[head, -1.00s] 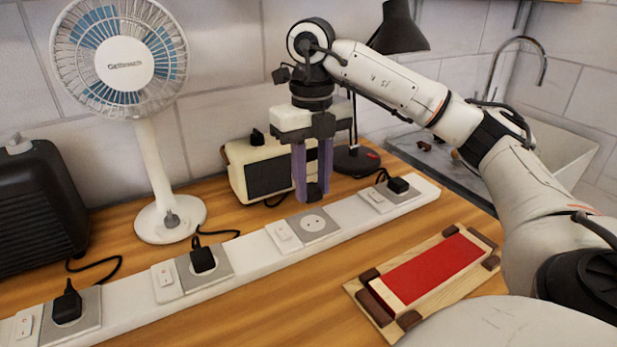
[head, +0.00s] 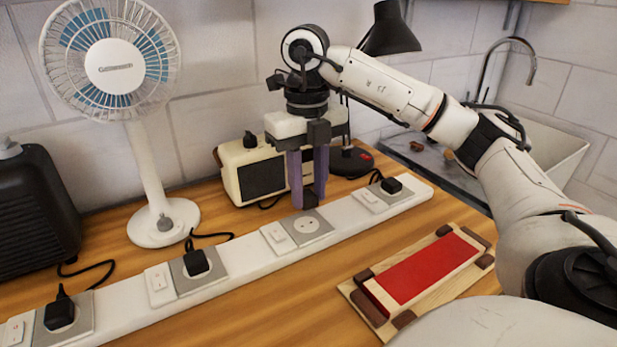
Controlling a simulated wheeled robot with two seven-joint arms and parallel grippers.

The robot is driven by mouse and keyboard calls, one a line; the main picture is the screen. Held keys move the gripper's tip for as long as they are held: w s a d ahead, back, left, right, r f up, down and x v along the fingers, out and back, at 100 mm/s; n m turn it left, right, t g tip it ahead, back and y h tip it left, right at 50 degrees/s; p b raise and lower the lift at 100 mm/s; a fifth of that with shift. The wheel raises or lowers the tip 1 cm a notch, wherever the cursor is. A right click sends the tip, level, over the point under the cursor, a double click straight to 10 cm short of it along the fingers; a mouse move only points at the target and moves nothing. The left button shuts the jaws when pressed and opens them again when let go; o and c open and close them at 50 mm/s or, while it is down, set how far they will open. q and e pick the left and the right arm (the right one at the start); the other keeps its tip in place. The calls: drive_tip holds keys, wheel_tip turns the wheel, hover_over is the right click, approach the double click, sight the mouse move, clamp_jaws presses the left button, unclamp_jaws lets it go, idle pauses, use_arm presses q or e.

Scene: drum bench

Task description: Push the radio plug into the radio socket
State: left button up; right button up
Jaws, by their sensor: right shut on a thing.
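My right gripper (head: 309,193) points straight down with its purple fingers shut on the small dark radio plug (head: 311,200). The plug sits low between the fingertips and is mostly hidden by them. It appears just above and behind the empty round radio socket (head: 307,226) on the white power strip (head: 248,257); a small gap seems to remain, and the exact depth is hard to judge. The cream radio (head: 233,196) with a dark front stands behind the strip, partly covered by the gripper. My left gripper is out of view.
Other black plugs fill sockets to the left (head: 197,262) and right (head: 391,185). A white fan (head: 163,220), a dark heater-like box (head: 38,212) and a black lamp (head: 390,32) stand behind. A red-topped wooden block (head: 425,268) lies in front.

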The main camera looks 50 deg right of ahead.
sight(308, 210)
drive_tip(key=shift+f, duration=0.2)
drive_tip(key=shift+f+b, duration=1.05)
drive_tip(key=shift+f, duration=0.55)
drive_tip(key=shift+p, duration=0.3)
idle(0.6)
drive_tip(key=shift+f+b, duration=0.35)
drive_tip(key=shift+f, duration=0.3)
idle(0.8)
drive_tip(key=o, duration=1.1)
drive_tip(key=shift+o, duration=0.2)
